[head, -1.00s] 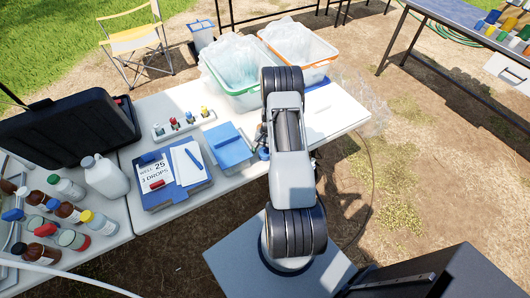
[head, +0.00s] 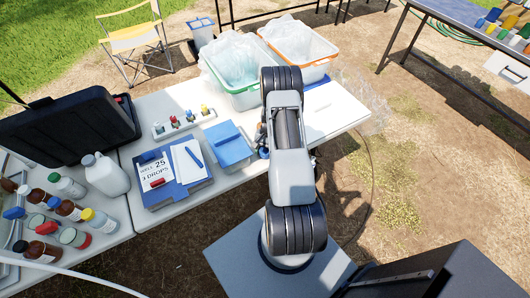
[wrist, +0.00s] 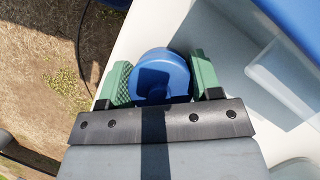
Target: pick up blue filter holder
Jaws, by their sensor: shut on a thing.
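The blue filter holder (wrist: 160,78) is a round blue disc, seen from above in the wrist view over the white table. My gripper (wrist: 160,85) has green finger pads on either side of it and is shut on it. In the head view, a small blue part of the filter holder (head: 263,153) shows beside my arm, near the table's front edge. My arm hides most of the gripper there. I cannot tell whether the holder still touches the table.
A blue box (head: 228,150) stands just left of the gripper. Further left are a clipboard (head: 172,177) and a rack with coloured caps (head: 183,122). Two lined bins, one green-rimmed (head: 243,102) and one orange-rimmed (head: 318,62), stand behind. The table's right end is mostly clear.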

